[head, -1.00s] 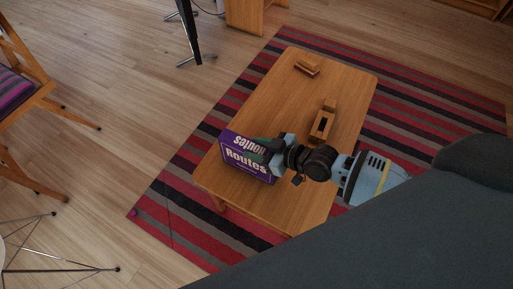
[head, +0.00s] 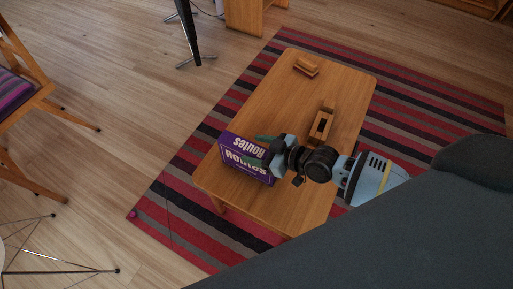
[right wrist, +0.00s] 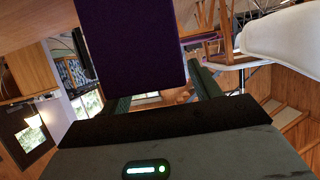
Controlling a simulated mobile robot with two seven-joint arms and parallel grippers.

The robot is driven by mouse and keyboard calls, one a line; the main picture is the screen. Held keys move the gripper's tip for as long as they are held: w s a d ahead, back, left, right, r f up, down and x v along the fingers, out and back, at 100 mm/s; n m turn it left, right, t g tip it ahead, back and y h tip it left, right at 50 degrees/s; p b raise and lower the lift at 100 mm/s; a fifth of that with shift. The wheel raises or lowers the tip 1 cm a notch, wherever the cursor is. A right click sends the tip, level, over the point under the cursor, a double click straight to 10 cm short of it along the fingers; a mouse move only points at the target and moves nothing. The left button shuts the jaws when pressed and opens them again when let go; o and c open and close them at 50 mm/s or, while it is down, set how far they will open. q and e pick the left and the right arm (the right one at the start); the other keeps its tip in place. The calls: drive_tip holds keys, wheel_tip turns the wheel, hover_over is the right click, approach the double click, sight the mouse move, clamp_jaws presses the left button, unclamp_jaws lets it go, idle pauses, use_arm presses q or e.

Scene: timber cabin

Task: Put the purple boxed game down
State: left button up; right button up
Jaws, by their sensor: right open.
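The purple boxed game (head: 243,160), with "Routes" in white letters, stands at the near left end of the wooden coffee table (head: 270,105). It appears to rest on the tabletop. My right gripper (head: 266,147) is open at the right end of the box. In the right wrist view the purple box (right wrist: 130,50) shows between the spread green fingers of that gripper (right wrist: 160,95). A gap shows beside the box on the right finger's side. My left gripper is not in view.
A wooden toy-like piece (head: 321,126) lies mid-table, and a smaller wooden piece (head: 307,67) lies near the far end. A striped rug (head: 175,190) lies under the table. A wooden chair (head: 25,100) stands at the left. The far left tabletop is clear.

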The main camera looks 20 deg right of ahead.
drive_tip(key=p+v, duration=0.2)
drive_tip(key=v, duration=0.9)
drive_tip(key=shift+s+d+r, duration=0.2)
drive_tip(key=s+a+f+m, duration=0.1)
drive_tip(key=s+a+f, duration=0.4)
drive_tip(key=s, duration=0.3)
drive_tip(key=s+f+m+g+h, duration=0.2)
drive_tip(key=s+f+h, duration=0.1)
drive_tip(key=s, duration=0.9)
drive_tip(key=s+d+f+m+g+h, duration=0.1)
drive_tip(key=s+f+m+g+h, duration=0.1)
drive_tip(key=s, duration=1)
drive_tip(key=shift+d+f+m+h, duration=0.15)
drive_tip(key=shift+f+m+h, duration=0.15)
drive_tip(key=shift+f+h, duration=0.45)
drive_tip(key=shift+s, duration=0.1)
